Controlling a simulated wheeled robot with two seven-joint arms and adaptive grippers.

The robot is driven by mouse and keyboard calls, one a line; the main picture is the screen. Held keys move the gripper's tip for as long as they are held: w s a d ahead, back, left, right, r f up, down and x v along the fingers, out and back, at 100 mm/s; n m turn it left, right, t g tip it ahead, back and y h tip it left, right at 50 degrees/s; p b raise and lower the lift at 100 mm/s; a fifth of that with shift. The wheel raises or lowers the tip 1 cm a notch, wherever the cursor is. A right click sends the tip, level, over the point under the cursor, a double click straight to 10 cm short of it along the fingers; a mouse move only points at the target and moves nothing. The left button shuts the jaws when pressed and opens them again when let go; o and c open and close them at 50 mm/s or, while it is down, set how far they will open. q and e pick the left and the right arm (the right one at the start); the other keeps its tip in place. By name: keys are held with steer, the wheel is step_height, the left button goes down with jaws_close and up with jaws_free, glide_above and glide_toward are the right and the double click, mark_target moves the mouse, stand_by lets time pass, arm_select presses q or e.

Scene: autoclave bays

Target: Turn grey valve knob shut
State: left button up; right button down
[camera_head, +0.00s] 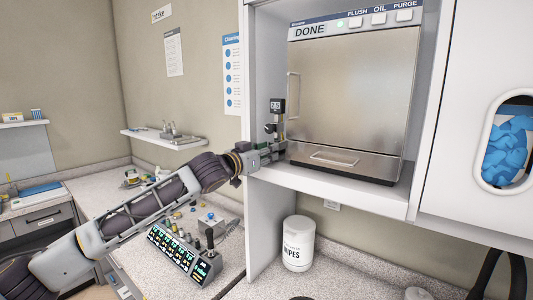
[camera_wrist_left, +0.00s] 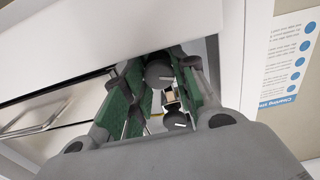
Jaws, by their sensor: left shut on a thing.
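My left gripper (camera_head: 275,150) reaches in from the left to the narrow gap between the bay's side wall and the autoclave (camera_head: 352,95). In the left wrist view its green-padded fingers (camera_wrist_left: 158,82) are closed on both sides of a round grey valve knob (camera_wrist_left: 158,73) with a pale pointer line. A second dark knob (camera_wrist_left: 177,120) with a pale line shows lower between the fingers. In the head view the gripped knob is mostly hidden by the fingers. My right gripper is not in view.
The autoclave door is closed and its display reads DONE. A wipes tub (camera_head: 298,243) stands on the counter below the bay. A control panel (camera_head: 185,252) lies below my left arm. A wall shelf (camera_head: 165,138) is at left, and a cabinet with blue gloves (camera_head: 508,138) at right.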

arm_select(q)
steer(key=shift+m, duration=2)
steer(key=o, duration=1)
steer(key=shift+o, duration=0.2)
steer(key=shift+s, duration=0.1)
steer(key=v, duration=1.1)
steer(key=shift+s+a, duration=0.25)
steer(key=shift+s, duration=0.05)
